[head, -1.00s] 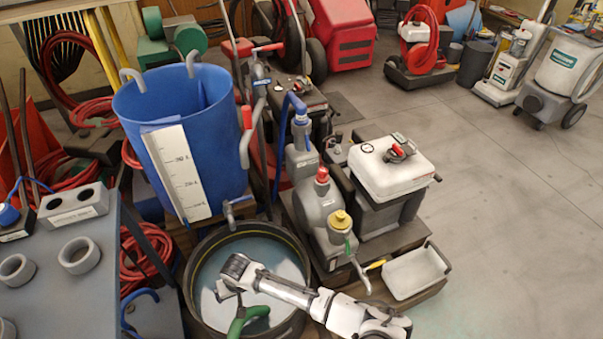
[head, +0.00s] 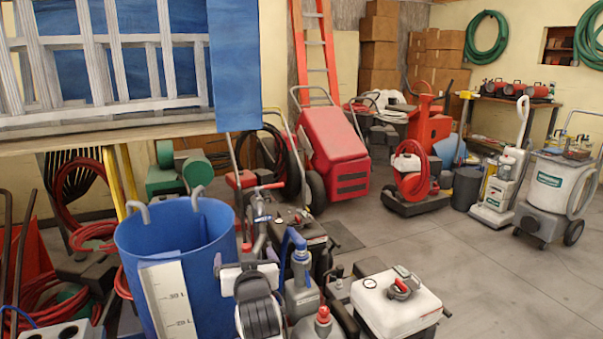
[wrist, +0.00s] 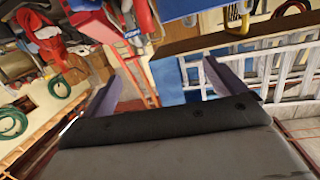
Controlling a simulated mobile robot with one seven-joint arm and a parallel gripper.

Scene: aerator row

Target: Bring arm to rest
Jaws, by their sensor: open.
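My gripper (wrist: 162,68) shows in the wrist view with its two fingers wide apart and nothing between them. Its dark body fills the bottom of that view. In the head view my arm (head: 258,305) is folded up at the bottom centre, in front of the right side of a blue bin (head: 205,240). The fingers cannot be made out clearly there. The wrist view looks across the room at a slant, toward a blue panel (wrist: 177,82) and a pale ladder (wrist: 280,65).
A grey machine (head: 303,290) and a white-topped unit (head: 395,305) stand close right of my arm. A red cart (head: 335,150) and a floor machine (head: 545,190) stand farther back. Grey floor (head: 480,270) at the right is open.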

